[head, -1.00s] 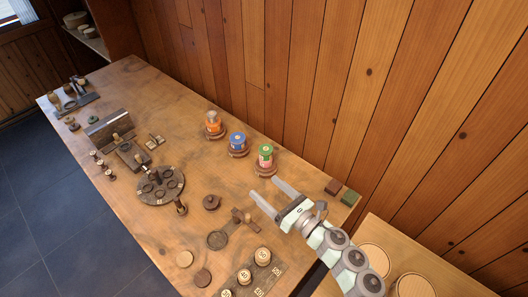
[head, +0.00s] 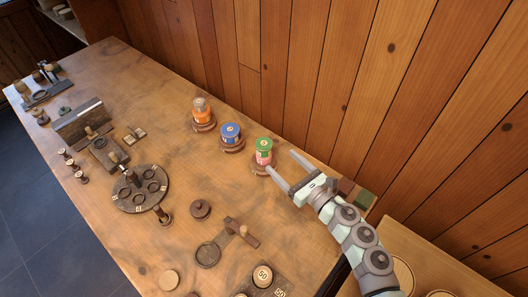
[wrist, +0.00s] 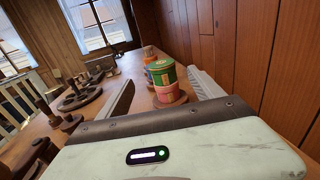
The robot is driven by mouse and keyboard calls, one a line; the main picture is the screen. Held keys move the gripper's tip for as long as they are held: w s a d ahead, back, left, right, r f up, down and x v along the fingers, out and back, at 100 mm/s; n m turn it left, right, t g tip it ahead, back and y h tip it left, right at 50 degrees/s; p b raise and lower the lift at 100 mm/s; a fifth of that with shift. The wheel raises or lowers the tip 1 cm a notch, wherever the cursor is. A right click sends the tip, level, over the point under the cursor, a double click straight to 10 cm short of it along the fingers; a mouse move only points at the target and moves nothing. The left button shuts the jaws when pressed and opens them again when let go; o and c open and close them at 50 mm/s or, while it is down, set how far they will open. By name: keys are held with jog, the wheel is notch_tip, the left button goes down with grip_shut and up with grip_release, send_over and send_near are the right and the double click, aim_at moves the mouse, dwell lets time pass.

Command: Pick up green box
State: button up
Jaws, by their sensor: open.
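A round green-topped canister with a pink lower part (head: 264,146) stands upright on a wooden saucer at the right end of a row. My gripper (head: 280,161) is open and empty, just to its right, with its fingers pointing toward it. In the wrist view the green canister (wrist: 165,74) shows beyond and between the two spread fingers; I see no contact.
A blue canister (head: 231,132) and an orange canister (head: 201,109) stand on saucers to the left. A plank wall (head: 330,90) rises behind. Round dark tray (head: 142,190) and wooden pieces lie left and in front.

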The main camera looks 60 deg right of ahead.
aim_at(264, 143)
jog(key=shift+p+x, duration=0.6)
jog(key=shift+x, duration=4.8)
jog(key=shift+s+d, duration=0.1)
jog(key=c, duration=1.4)
jog(key=shift+c, duration=0.2)
jog(key=shift+r, duration=0.15)
